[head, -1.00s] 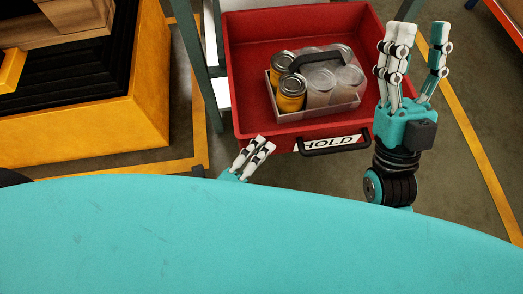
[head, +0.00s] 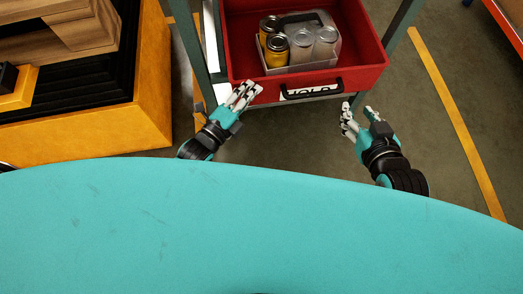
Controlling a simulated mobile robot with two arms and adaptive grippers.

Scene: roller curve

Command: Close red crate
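The red crate (head: 357,76) sits like a drawer between the legs of a green frame at the top centre. It holds a clear carrier (head: 308,67) with a dark handle and several yellow and grey cans. Its front has a HOLD label (head: 300,94) and a black handle. My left gripper (head: 247,92) is at the front left corner of the crate, its fingers close together; contact cannot be told. My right gripper (head: 357,113) is below and right of the handle, apart from the crate, with a gap between its fingers and nothing in it.
A yellow-edged bin (head: 150,90) with black steps and wooden pieces stands at the left. Green frame legs (head: 403,22) flank the crate. My turquoise body fills the lower part. Floor with a yellow line (head: 455,115) is clear at the right.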

